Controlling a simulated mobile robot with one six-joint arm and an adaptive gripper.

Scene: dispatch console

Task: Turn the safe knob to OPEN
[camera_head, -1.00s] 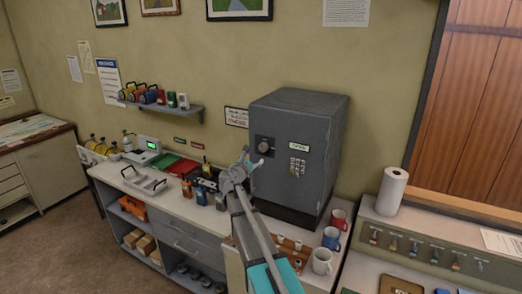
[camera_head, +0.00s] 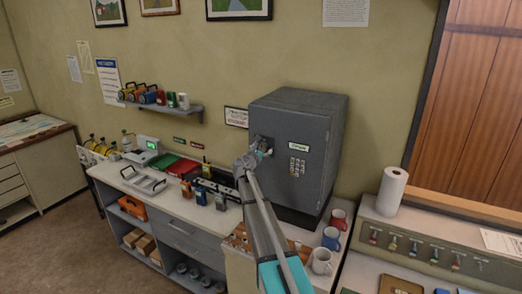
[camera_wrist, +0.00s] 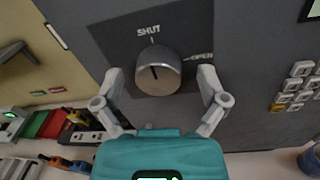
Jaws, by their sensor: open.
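The grey safe (camera_head: 318,150) stands at the back of the counter. Its round grey knob (camera_wrist: 158,72) is on a dark plate in the wrist view, with SHUT (camera_wrist: 149,30) above it and OPEN (camera_wrist: 200,56) at its upper right. The dark line on the knob points up, toward SHUT. My gripper (camera_wrist: 161,80) is open, with one finger on each side of the knob and gaps between. In the head view my gripper (camera_head: 260,148) is at the safe's front and mostly hides the knob.
A keypad (camera_wrist: 297,85) is on the safe front to the right of the knob. Mugs (camera_head: 331,238) stand at the right of the safe. Red and green trays (camera_head: 172,163) and small tools lie on the counter at left. A wall shelf (camera_head: 165,107) is at upper left.

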